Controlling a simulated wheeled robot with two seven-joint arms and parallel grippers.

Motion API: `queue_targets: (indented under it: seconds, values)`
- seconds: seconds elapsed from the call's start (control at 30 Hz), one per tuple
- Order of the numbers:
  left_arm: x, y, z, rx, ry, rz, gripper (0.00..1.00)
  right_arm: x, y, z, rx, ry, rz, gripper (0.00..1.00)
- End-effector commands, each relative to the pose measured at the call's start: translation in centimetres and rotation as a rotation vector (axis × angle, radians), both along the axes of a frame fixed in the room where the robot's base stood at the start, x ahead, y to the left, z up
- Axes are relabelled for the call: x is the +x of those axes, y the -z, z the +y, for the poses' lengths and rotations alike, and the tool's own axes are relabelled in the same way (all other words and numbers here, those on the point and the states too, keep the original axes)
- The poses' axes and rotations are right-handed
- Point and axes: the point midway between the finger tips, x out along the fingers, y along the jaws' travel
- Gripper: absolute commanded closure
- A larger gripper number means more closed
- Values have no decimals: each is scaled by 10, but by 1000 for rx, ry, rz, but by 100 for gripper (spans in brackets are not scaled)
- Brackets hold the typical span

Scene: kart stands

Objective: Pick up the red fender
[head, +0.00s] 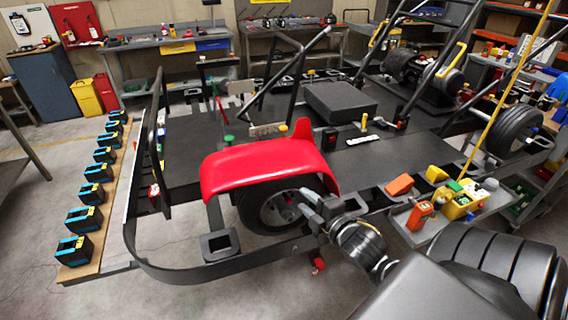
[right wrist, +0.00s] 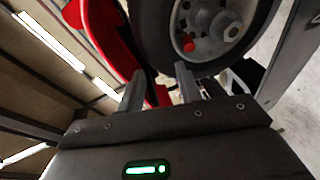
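The red fender (head: 262,163) sits over the front wheel (head: 270,203) of the black kart frame in the head view. Its curved side shows at upper left in the right wrist view (right wrist: 104,34). My right gripper (head: 313,203) is beside the wheel, just below the fender's right end. In the right wrist view its two fingers (right wrist: 160,86) stand apart, with the fender's lower red edge showing in the gap beyond them. I cannot tell whether either finger touches it. My left gripper is not in view.
A grey side cart (head: 440,236) with an orange box and yellow tools stands right of the kart. A row of black-and-blue battery packs (head: 82,220) lines a board at left. The kart's bent front rail (head: 190,272) runs below the fender. Floor is clear at front left.

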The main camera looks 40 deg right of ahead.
Motion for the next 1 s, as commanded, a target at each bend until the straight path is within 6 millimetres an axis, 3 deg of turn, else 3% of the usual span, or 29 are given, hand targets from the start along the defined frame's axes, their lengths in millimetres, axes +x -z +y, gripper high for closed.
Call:
queue_targets:
  seconds: [0.03,0.1,0.2,0.37,0.57,0.6,0.73,1.0]
  values:
    - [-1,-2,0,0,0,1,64,-1,-24,-1,-73,-18,-54,65]
    - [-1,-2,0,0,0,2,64,-3,-45,-1,-149,-35,-106,65]
    - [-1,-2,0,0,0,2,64,-4,-59,0,-201,-44,-141,65]
    - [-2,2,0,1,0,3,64,0,-59,-1,-210,-46,-148,65]
    - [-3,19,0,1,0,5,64,26,-58,-3,-209,-45,-150,65]
    - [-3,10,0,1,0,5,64,33,-63,-3,-206,-43,-147,65]
    - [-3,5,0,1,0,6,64,47,-62,-4,-204,-43,-146,65]
    - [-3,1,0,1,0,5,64,56,-62,-4,-204,-44,-144,65]
